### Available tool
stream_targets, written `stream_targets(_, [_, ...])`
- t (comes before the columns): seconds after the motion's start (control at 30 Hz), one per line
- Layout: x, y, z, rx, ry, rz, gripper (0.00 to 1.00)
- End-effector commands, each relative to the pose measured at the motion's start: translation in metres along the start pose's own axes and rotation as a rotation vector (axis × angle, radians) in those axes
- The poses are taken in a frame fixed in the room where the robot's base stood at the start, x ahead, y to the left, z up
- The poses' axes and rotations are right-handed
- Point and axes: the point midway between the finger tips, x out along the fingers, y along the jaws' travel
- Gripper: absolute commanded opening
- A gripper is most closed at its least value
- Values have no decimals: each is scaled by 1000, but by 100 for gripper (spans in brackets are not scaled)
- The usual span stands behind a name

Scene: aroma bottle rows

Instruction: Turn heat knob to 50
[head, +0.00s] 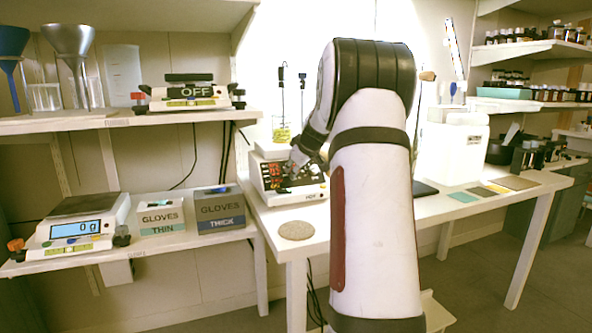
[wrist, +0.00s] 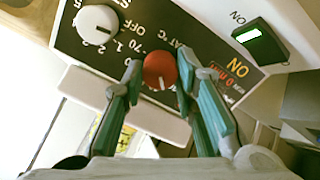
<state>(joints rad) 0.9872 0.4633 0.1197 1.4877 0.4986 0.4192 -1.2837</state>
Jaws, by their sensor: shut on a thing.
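The hot plate unit (head: 291,197) stands on the white table in the head view, with red digits lit on its dark front panel. In the wrist view the panel is seen turned, and the red heat knob (wrist: 160,70) sits beside printing that ends in "AT°C" and "OFF". A white line on the knob points down in the picture. My gripper (wrist: 160,78) has its two fingers on either side of the red knob and is shut on it. In the head view my gripper (head: 299,160) is at the panel, partly covering it. The knob's full scale is hidden.
A white knob (wrist: 97,24) with numbers lies left of the red one, and a green-lit switch (wrist: 259,42) lies right. A beaker with yellow contents (head: 282,132) stands above the unit. A round grey pad (head: 296,230) lies in front. Shelves with scales (head: 75,231) stand left.

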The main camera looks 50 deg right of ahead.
Motion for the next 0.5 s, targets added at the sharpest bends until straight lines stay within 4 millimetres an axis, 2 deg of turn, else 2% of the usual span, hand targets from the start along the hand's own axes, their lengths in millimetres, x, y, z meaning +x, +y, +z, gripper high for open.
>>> stream_targets(0.5, [0,0,1,490,-2,-15,0])
